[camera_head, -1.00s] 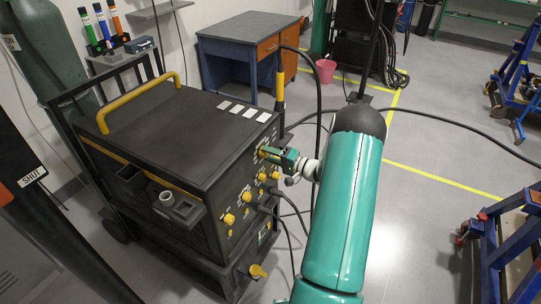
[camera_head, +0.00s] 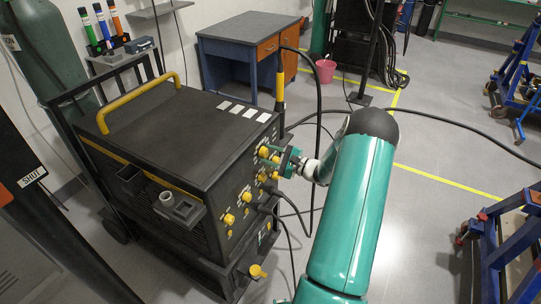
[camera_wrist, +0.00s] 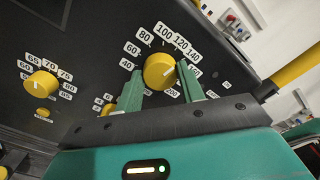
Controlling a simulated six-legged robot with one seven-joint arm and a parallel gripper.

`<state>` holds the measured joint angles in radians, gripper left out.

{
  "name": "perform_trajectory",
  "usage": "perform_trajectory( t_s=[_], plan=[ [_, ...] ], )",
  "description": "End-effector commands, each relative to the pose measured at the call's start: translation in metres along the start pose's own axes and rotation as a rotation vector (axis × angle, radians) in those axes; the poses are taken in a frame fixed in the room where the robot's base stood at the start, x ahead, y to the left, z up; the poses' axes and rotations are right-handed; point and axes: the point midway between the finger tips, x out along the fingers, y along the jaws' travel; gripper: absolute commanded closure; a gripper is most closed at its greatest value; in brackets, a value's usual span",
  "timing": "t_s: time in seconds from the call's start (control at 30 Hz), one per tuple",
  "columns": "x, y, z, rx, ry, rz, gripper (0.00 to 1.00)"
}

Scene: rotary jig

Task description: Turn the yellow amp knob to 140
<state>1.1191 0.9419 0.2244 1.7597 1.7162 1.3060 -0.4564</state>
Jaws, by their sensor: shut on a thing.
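The yellow amp knob (camera_wrist: 159,70) sits on the dark front panel of the welding machine, ringed by white number labels. The labels 40, 60, 80, 100, 120 and 140 (camera_wrist: 194,56) read clearly around its upper side; the lower right ones are partly hidden by a finger. My gripper (camera_wrist: 160,77) has its two green fingers on either side of the knob and is shut on it. A pale mark shows on the knob's face, but I cannot tell its exact reading. In the head view my gripper (camera_head: 277,159) is at the panel's upper part, among small yellow knobs.
Another yellow knob (camera_wrist: 41,83) with its own scale is to the left in the wrist view. Black cables hang from the panel below my gripper.

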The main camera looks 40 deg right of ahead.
Motion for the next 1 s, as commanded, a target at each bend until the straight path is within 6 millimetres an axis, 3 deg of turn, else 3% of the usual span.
perform_trajectory(
  t_s=[0.43, 1.0],
  plan=[
    [-0.0017, 0.0001, -0.001, 0.283, 0.003, 0.0, 0.84],
    [-0.0018, 0.0004, -0.0011, 0.337, 0.003, 0.001, 0.84]
  ],
)
